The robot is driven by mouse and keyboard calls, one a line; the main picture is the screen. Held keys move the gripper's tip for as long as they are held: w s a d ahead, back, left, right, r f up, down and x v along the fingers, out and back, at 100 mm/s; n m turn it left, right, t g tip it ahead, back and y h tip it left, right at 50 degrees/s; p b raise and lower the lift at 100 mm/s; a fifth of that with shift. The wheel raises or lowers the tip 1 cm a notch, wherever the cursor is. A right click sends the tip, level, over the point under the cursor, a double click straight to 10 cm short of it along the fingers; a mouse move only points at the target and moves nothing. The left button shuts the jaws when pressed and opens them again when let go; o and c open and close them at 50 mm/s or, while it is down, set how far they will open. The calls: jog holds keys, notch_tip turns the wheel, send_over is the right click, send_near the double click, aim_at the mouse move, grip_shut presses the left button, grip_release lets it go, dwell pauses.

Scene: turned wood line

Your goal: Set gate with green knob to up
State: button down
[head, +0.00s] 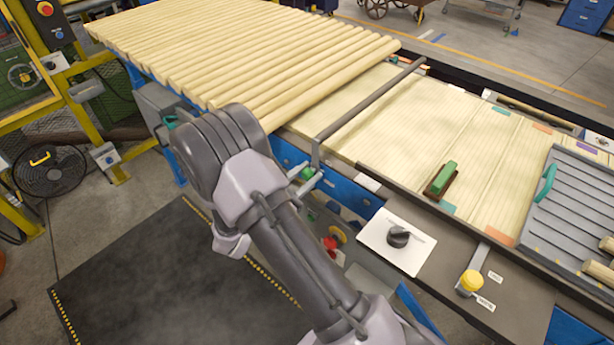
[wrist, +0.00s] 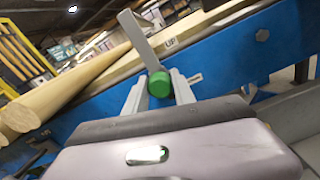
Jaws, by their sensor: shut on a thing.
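The green knob (wrist: 160,84) sits between the two fingertips of my gripper (wrist: 161,92) in the wrist view, and the gripper is shut on it. A flat grey lever (wrist: 138,38) runs from the knob up and to the left. In the head view the knob (head: 307,173) shows at the blue rail's side, partly hidden by the fingers of my gripper (head: 305,183). A dark grey bar (head: 372,98) crosses above the belt from near the lever.
Wooden rods (head: 250,50) lie side by side upstream, close behind my arm. A black rotary switch (head: 398,237) and a yellow knob (head: 471,281) are on the near side, right of the gripper. A dark mat (head: 170,270) covers the floor.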

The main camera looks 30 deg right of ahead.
aim_at(314, 158)
notch_tip(314, 158, up, 4)
jog(key=shift+w+r+p, duration=0.1)
jog(key=shift+r+p, duration=0.1)
jog(key=shift+p, duration=0.8)
jog(key=c, duration=1.1)
grip_release()
jog(key=shift+o, duration=0.2)
jog(key=shift+f, duration=0.1)
jog(key=p+v, duration=0.2)
jog(key=v, duration=1.5)
jog(key=shift+a+p, duration=0.25)
jog(key=shift+p, duration=0.15)
